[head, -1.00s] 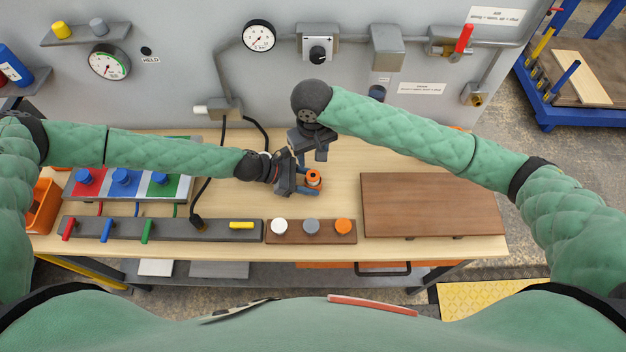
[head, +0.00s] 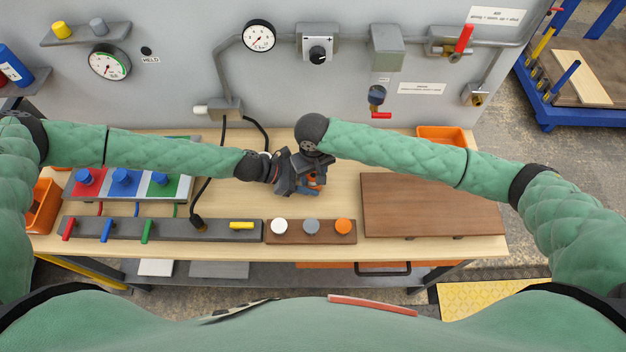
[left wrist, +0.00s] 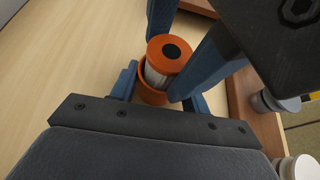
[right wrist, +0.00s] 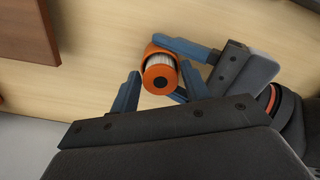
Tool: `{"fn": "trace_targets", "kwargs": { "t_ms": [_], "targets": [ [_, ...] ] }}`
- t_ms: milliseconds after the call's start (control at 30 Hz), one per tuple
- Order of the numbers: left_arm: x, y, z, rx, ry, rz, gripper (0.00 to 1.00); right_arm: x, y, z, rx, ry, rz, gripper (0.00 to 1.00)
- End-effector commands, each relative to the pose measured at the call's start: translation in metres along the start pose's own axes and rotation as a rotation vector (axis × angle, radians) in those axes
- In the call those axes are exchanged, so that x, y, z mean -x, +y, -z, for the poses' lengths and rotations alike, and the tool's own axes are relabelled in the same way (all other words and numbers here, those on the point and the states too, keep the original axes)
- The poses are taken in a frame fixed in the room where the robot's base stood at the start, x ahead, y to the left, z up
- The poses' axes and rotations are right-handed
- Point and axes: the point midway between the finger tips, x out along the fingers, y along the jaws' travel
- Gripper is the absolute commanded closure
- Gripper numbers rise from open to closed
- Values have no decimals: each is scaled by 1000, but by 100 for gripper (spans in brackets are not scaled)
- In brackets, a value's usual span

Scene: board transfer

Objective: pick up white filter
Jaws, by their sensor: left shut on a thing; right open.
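A white-topped round piece (head: 279,226) stands at the left end of a brown rack (head: 295,238), beside grey (head: 311,226) and orange (head: 343,226) ones.
A brown board (head: 430,204) lies on the table at the right. A dark strip with coloured handles (head: 175,230) runs along the front left. An orange bin (head: 442,134) stands at the back right. Black cables (head: 207,175) hang near my left arm.

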Motion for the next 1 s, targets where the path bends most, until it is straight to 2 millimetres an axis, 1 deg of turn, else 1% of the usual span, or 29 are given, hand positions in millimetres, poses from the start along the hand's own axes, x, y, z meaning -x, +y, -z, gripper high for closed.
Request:
{"fn": "trace_targets", "kwargs": {
  "t_ms": [167,200,367,600,733,867,1000],
  "targets": [
    [0,0,0,0,0,0,67,-1,0,0,0,1,1,54],
    [0,0,0,0,0,0,67,-1,0,0,0,1,1,56],
    [0,0,0,0,0,0,67,-1,0,0,0,1,1,87],
    [0,0,0,0,0,0,67,0,0,0,1,1,1,87],
    [0,0,0,0,0,0,67,7,0,0,1,2,2,87],
    [0,0,0,0,0,0,67,25,0,0,2,3,2,87],
    [0,0,0,0,0,0,67,51,-1,0,2,4,2,87]
  ]
}}
